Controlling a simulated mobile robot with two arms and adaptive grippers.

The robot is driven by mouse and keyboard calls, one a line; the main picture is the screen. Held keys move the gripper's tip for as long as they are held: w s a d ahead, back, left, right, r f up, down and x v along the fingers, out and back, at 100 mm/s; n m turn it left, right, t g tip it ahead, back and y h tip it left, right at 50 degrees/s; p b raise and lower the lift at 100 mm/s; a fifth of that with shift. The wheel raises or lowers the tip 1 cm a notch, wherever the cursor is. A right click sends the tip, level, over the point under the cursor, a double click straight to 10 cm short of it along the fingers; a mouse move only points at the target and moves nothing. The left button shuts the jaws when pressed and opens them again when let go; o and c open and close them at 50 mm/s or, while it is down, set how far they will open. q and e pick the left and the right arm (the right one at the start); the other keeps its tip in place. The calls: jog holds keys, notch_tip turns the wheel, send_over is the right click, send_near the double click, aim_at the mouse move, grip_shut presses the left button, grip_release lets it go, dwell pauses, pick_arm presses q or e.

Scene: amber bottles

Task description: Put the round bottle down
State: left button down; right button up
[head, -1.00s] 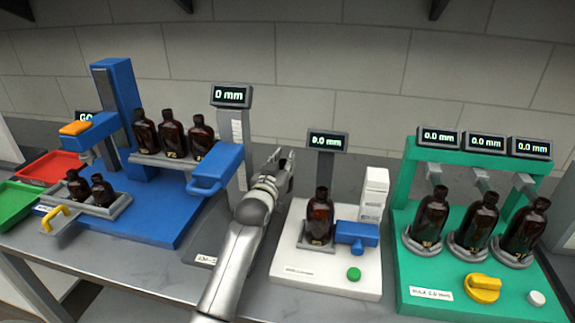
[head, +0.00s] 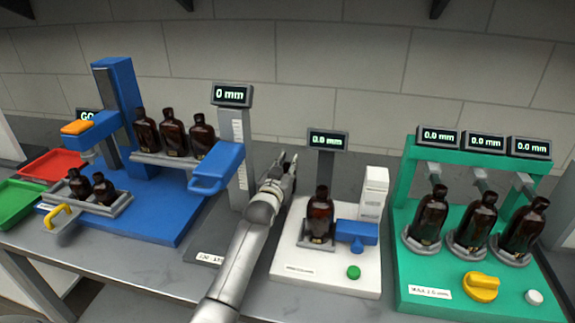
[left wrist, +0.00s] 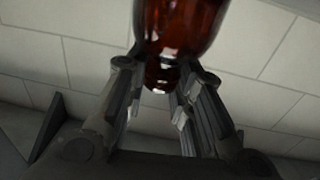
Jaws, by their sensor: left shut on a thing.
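My left gripper (head: 288,163) is between the height gauge and the white station. In the left wrist view, its two fingers (left wrist: 158,95) are on either side of the narrow end of a dark amber, rounded bottle (left wrist: 180,28), and the gripper is shut on it. The rest of that bottle runs out of the top of the wrist picture. In the head view I cannot make out the held bottle; the gripper seems to hide it. My right gripper is not in view.
An amber bottle (head: 320,215) stands on the white station (head: 330,278). Three stand on the green station (head: 400,283). Three more are on the blue station's shelf (head: 165,160), others in its tray (head: 115,208). A grey gauge (head: 239,160) reads 0 mm.

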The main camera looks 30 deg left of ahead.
pick_arm(q)
jog(key=c, duration=1.3)
grip_release()
jog(key=shift+o, duration=0.2)
jog(key=shift+s, duration=0.1)
